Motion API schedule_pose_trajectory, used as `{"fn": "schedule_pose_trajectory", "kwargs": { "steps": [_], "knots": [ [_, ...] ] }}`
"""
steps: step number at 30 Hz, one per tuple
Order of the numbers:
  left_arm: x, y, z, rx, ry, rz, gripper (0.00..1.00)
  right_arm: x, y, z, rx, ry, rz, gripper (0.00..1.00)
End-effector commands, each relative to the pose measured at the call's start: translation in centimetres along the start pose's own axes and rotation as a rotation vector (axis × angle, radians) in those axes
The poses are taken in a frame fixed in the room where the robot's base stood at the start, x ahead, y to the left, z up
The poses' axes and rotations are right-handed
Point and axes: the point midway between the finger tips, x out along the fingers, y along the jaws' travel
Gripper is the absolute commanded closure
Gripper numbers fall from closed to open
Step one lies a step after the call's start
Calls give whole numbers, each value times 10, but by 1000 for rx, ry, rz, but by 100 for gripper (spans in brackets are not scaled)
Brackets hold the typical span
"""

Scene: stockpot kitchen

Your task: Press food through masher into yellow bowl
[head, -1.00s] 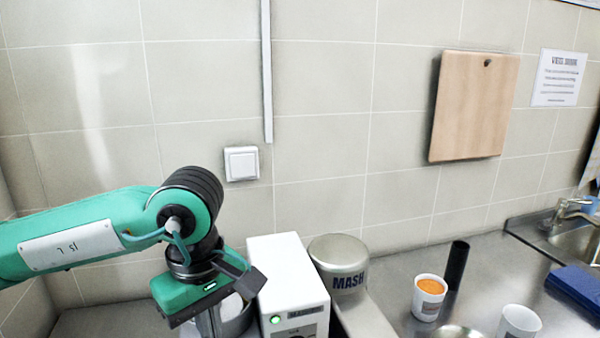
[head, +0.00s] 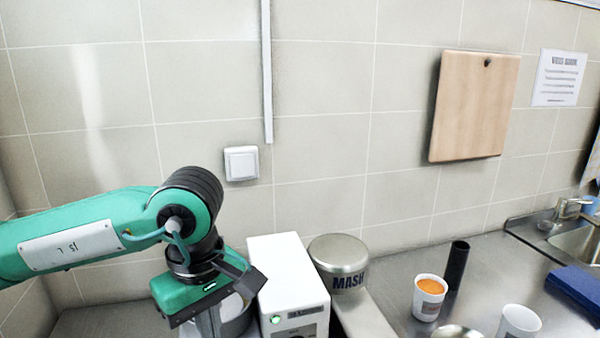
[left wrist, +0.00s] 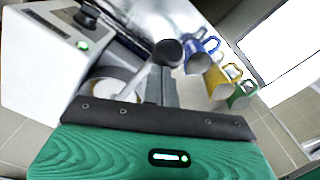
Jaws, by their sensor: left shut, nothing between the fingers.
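A white machine (head: 288,280) with a green light stands on the counter; it also shows in the left wrist view (left wrist: 50,60). Beside it is a steel drum marked MASH (head: 338,262). A round metal vessel (head: 238,318) sits left of the white machine, partly behind my left gripper (head: 208,322). That gripper points down and is shut and empty. In the left wrist view its fingers (left wrist: 160,88) are close to a rod with a black ball end (left wrist: 167,52); contact cannot be told. I cannot make out a yellow bowl. My right gripper is not in view.
A white cup with orange food (head: 428,299), a black cylinder (head: 457,265), a white cup (head: 518,322) and a metal bowl rim (head: 460,332) stand at right. Blue, yellow and green mugs (left wrist: 222,76) show in the left wrist view. A sink (head: 578,240) is far right.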

Motion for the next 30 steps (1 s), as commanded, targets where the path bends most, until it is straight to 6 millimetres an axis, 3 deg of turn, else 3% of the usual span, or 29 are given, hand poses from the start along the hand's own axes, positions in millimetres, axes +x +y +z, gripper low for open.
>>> {"fn": "schedule_pose_trajectory", "kwargs": {
  "steps": [14, 30],
  "knots": [
    [2, -1, 1, 3, -2, -8, 100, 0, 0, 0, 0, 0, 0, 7],
    [-44, 0, 0, 0, -1, -1, 100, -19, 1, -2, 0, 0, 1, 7]
  ]
}}
